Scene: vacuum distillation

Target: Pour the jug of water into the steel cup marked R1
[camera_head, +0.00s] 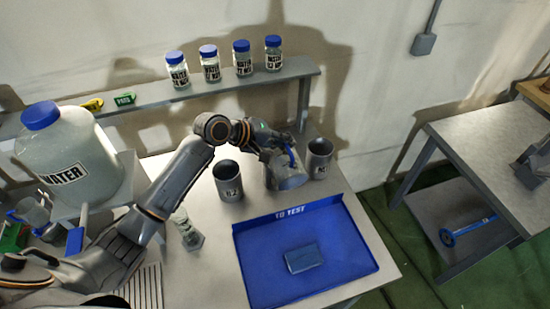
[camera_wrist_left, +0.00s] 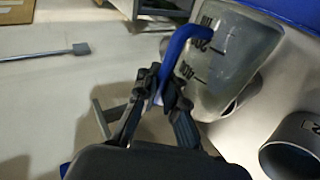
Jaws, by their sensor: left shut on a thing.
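The clear graduated jug (camera_head: 288,179) with a blue handle is held up between the two steel cups in the head view. In the left wrist view the jug (camera_wrist_left: 235,65) shows scale marks, and my left gripper (camera_wrist_left: 165,90) is shut on its blue handle (camera_wrist_left: 177,55). In the head view my left gripper (camera_head: 283,148) partly hides the jug. The jug's tilt and water level are unclear. A steel cup marked R2 (camera_head: 228,182) stands left of it; another steel cup (camera_head: 319,159), its label unreadable, stands right of it. My right gripper is not in view.
A blue tray (camera_head: 350,262) marked TO TEST holds a small blue item (camera_head: 302,258). A big water bottle (camera_head: 68,155) stands at left. Several blue-capped jars (camera_head: 242,58) line the shelf (camera_head: 210,97) behind. A small glass vessel (camera_head: 187,230) stands near my arm.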

